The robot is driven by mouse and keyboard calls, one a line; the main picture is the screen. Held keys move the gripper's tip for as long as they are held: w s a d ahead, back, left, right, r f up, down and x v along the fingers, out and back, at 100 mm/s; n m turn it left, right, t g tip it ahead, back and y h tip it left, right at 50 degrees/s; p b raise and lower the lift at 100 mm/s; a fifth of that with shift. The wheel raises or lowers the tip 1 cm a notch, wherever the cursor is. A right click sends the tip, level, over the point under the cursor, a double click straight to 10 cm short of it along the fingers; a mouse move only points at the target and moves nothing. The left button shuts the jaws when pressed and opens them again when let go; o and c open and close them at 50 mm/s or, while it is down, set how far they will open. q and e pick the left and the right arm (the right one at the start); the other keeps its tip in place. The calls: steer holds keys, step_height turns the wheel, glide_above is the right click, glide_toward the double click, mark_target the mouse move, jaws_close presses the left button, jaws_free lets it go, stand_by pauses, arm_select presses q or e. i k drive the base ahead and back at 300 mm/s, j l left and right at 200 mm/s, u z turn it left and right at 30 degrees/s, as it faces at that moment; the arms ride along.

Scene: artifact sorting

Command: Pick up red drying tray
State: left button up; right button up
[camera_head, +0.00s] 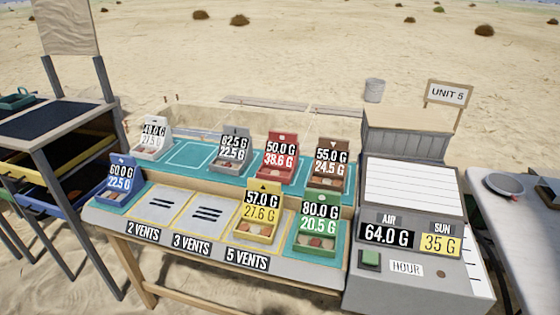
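The red drying tray (281,172) stands in the back row of the table in the head view. Its upright label reads 50.0 G and 38.6 G, and small pieces lie in its shallow front part. A grey tray (236,160) is on its left and a brown tray (329,181) on its right. Neither of my grippers shows in this view.
A white tray (153,149), blue tray (122,199), yellow tray (257,233) and green tray (315,243) share the table (250,283). A grey console (405,215) adjoins its right side. A dark rack (62,140) stands left. Marked pads between trays are empty.

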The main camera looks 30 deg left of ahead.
mark_target(280, 162)
steer(key=j, duration=0.5)
steer(key=i+j+u, duration=0.15)
steer(key=j, duration=0.9)
steer(key=u, duration=0.05)
